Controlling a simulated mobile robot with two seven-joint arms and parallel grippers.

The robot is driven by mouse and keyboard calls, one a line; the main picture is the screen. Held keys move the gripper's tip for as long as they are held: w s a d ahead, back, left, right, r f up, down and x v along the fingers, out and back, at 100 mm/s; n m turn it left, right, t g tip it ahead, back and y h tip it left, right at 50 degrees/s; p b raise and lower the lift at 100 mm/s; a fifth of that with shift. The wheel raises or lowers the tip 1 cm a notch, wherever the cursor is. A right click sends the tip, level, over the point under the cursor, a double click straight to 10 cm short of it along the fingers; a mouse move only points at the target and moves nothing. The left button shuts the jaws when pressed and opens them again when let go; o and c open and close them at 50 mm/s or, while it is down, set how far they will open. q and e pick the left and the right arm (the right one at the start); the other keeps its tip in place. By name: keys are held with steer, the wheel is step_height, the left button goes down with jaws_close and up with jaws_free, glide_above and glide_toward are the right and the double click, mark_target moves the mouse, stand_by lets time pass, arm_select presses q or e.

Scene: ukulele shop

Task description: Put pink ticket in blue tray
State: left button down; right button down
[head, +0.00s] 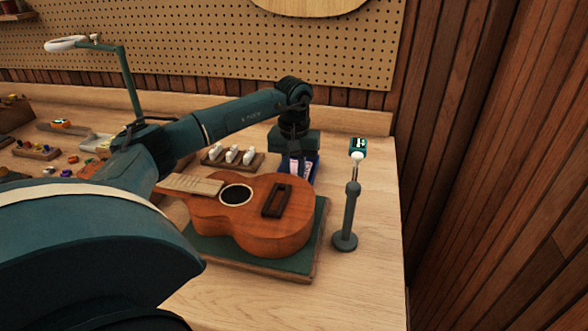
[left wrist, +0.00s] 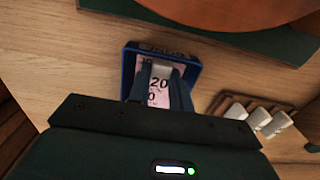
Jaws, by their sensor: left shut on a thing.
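The pink ticket (left wrist: 158,95) shows printed digits in the left wrist view. It stands between the fingers of my left gripper (left wrist: 161,72), which is shut on it. A pinkish strip of the ticket (head: 294,168) also shows in the head view below the gripper (head: 293,160). The blue tray (left wrist: 127,65) lies under the fingertips, with its rim around them; in the head view the tray (head: 313,170) is partly hidden behind the gripper and the ukulele. I cannot tell whether the ticket touches the tray floor. My right gripper is not in view.
A ukulele (head: 270,225) lies on a green mat (head: 300,255) just in front of the tray. A stand with a small tuner (head: 352,205) is to the right. A wooden rack with white pieces (head: 233,157) is left of the tray. Bench space right of the tray is clear.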

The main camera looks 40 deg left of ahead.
arm_select(q)
steer(key=c, duration=0.9)
jaws_free()
steer(key=shift+r+p, duration=2.75)
steer(key=shift+r, duration=0.75)
